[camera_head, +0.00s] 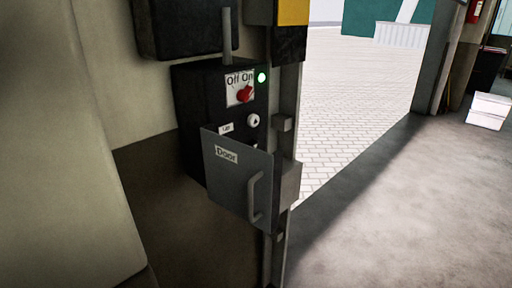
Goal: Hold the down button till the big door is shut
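A dark control box (189,120) is fixed to the wall left of the big doorway. Its red knob (244,94) sits under an "Off On" label, and a green light (262,77) glows beside it. A pale round button (253,121) with an arrow mark sits below, next to a small label that seems to read "UP". A grey cover (232,182) marked "Door", with a handle, stands partly open and hides the lower part of the box. The down button cannot be made out. The big doorway (345,110) stands open onto paving. Neither gripper is in view.
A door post (284,100) stands right beside the box. Grey floor (400,220) is clear at the lower right. White boxes (488,110) and a dark bin (487,70) stand at the far right, near a red extinguisher (474,11).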

